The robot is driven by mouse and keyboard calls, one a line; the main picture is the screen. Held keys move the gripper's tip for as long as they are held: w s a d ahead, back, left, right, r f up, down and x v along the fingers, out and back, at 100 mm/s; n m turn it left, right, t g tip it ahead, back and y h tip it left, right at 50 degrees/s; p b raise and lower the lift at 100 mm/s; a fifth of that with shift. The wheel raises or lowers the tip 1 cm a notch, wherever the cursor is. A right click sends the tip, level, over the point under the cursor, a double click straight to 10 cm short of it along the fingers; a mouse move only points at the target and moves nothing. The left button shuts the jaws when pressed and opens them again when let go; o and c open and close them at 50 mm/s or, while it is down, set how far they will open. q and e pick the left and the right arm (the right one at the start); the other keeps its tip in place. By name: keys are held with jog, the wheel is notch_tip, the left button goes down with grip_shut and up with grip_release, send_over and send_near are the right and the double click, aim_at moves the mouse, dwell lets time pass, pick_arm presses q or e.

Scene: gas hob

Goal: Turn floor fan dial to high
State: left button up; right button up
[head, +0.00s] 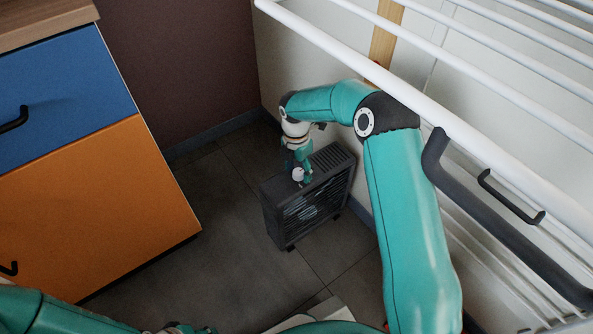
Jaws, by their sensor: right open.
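The floor fan (310,200) is a dark grey box with a slatted front grille and a vented top. It stands on the tiled floor near the corner of the room. A small round white dial (298,174) shows at the left end of its top. My right gripper (301,168) points down at this end of the fan, right by the dial. It is open, but I cannot tell whether its fingers touch the dial. The dial's setting marks are too small to read. My left arm shows at the bottom left, and its gripper cannot be made out.
A cabinet with a blue drawer (50,95) and an orange front (110,205) stands at the left. A white rail rack (470,85) fills the upper right, close to my right arm. The dark floor (215,235) between cabinet and fan is clear.

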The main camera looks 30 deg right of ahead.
jog(key=c, duration=1.2)
jog(key=shift+o, duration=0.2)
jog(key=shift+a, duration=0.25)
jog(key=shift+d, duration=0.2)
